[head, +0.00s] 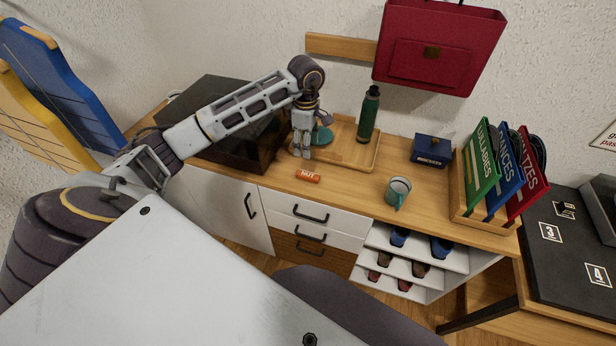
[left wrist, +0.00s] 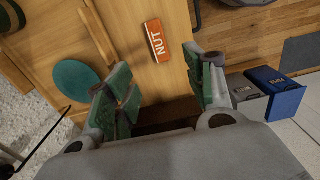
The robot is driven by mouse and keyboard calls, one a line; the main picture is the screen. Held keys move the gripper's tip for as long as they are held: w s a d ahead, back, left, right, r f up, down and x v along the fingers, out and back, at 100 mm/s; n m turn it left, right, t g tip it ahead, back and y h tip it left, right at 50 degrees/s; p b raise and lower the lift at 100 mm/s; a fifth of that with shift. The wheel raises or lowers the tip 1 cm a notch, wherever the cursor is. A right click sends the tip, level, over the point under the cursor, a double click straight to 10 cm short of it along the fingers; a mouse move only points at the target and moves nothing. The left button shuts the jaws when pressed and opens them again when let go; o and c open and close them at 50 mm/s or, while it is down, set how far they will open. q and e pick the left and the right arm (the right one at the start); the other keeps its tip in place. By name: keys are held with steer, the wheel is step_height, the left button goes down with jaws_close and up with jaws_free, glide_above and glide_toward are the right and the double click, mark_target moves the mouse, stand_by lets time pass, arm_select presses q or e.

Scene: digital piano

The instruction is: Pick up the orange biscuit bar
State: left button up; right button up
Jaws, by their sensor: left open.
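The orange biscuit bar (head: 308,175), marked NUT, lies flat on the wooden sideboard top (head: 340,185) near its front edge. In the left wrist view the bar (left wrist: 157,41) lies beyond the fingertips, roughly between the two fingers. My left gripper (head: 301,152) points down above the sideboard, at the left end of the wooden tray and just behind and left of the bar. In the left wrist view the left gripper (left wrist: 162,88) shows its green finger pads spread apart with nothing between them. My right gripper is not in view.
A wooden tray (head: 358,163) with a green bottle (head: 368,115) and a teal disc (head: 322,135) sits behind the bar. A teal mug (head: 398,190) and blue box (head: 431,150) stand to the right. A dark glossy case (head: 225,140) stands left. Clear wood surrounds the bar.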

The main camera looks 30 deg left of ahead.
arm_select(q)
steer(key=f, duration=0.2)
glide_above(307, 175)
step_height(307, 175, down, 6)
steer(key=shift+a+r+p, duration=0.1)
steer(key=shift+r+p, duration=0.05)
steer(key=shift+p, duration=0.2)
steer(key=shift+f, duration=0.4)
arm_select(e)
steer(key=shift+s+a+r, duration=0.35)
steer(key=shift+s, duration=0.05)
arm_select(q)
steer(key=shift+f, duration=0.1)
